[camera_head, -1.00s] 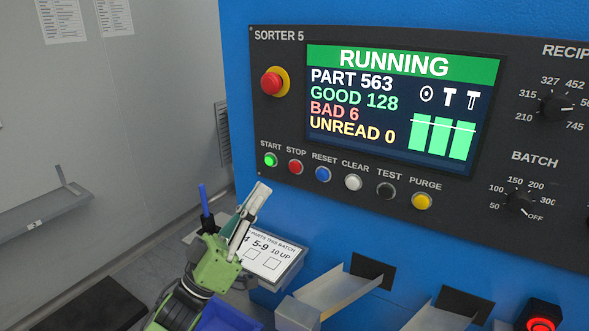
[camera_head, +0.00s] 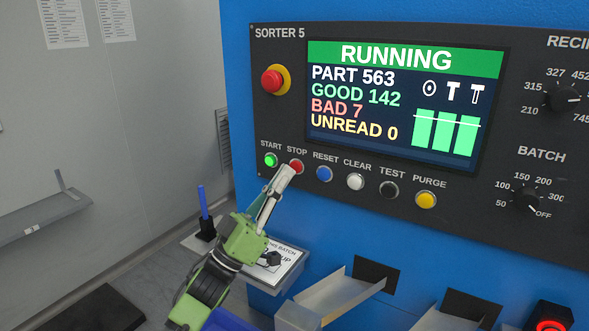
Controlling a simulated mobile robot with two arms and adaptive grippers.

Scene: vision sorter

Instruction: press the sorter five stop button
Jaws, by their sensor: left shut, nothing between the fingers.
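The sorter 5 panel (camera_head: 400,205) fills the right of the head view. The small red stop button (camera_head: 296,166) sits in the button row under the STOP label, between the lit green start button (camera_head: 271,160) and the blue reset button (camera_head: 324,174). The screen (camera_head: 400,100) reads RUNNING, PART 563, GOOD 142, BAD 7, UNREAD 0. My left gripper (camera_head: 284,172) is shut and empty. Its tip is just below the stop button and overlaps its lower edge in the picture; I cannot tell whether it touches. My right gripper is out of view.
A larger red button on a yellow ring (camera_head: 275,80) sits above the row. White, black and yellow buttons continue right. A card (camera_head: 285,265) on a ledge is partly behind my left arm. Metal chutes (camera_head: 330,295) stick out below. A wall shelf (camera_head: 40,215) is at left.

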